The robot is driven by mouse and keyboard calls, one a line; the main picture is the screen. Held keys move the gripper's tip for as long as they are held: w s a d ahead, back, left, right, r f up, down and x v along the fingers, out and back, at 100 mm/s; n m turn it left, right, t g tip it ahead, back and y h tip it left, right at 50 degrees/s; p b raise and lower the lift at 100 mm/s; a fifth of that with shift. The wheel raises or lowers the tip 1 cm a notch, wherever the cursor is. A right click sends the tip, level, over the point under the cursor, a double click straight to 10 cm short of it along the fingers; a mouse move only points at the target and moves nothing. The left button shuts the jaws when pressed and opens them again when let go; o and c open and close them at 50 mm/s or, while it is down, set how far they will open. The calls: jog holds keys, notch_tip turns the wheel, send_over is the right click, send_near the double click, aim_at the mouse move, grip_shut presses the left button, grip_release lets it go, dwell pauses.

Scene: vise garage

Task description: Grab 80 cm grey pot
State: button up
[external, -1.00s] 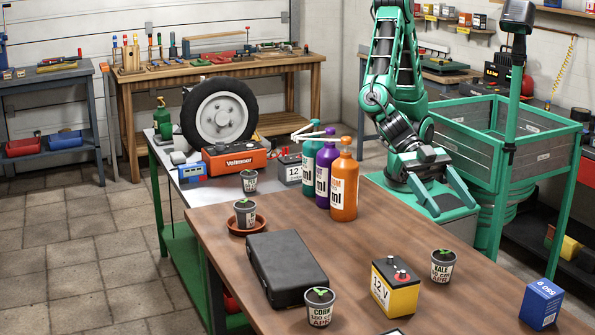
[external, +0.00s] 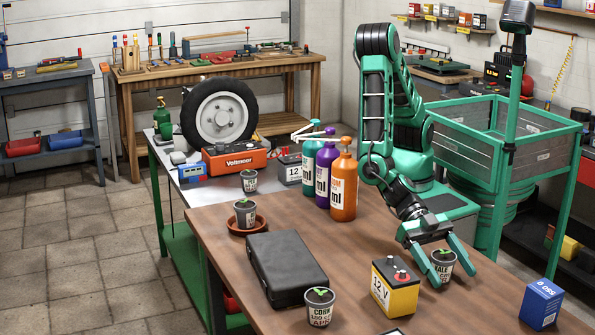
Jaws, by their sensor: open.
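A small pale grey pot labelled KALE (external: 443,268), with a green seedling, stands on the right part of the brown table. Its smaller print is too small to read for sure. My gripper (external: 453,279) points down over this pot. Its green fingers are open, one to the left of the pot and one to the right. I cannot tell whether either finger touches it.
A yellow and black 12 V battery (external: 394,288) stands close left of my gripper. A black case (external: 286,268) lies farther left. Orange (external: 343,185), purple (external: 323,175) and teal bottles stand behind. A blue box (external: 540,304) sits at the right edge.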

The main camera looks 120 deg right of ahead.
jog(key=shift+a+f, duration=0.15)
jog(key=shift+a, duration=0.2)
jog(key=c, duration=1.2)
